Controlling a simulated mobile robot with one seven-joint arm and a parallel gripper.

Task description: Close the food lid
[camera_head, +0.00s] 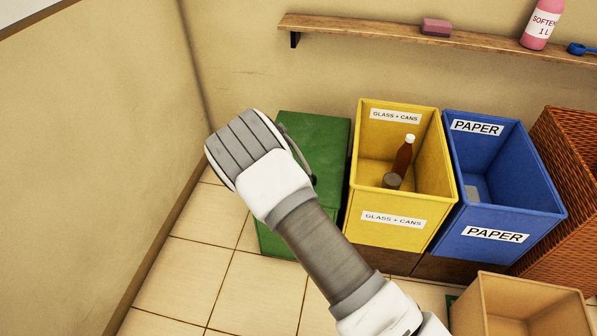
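A green bin (281,244) stands on the floor left of the yellow bin. Its top looks like a flat green lid (328,137) lying down over it, with no open inside showing. My arm covers much of it, and no food label shows. My gripper (300,158) is over the left part of the green bin, mostly hidden behind my white and grey wrist. Only a thin dark part shows at the wrist's right edge, over the green top. I cannot tell whether it touches the lid or whether the fingers are apart.
A yellow glass and cans bin (388,231) holding a brown bottle (402,158) stands close on the right. Beyond it are a blue paper bin (487,220) and a wicker basket (573,160). A tan box (530,287) is in front. Tiled floor at left is clear.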

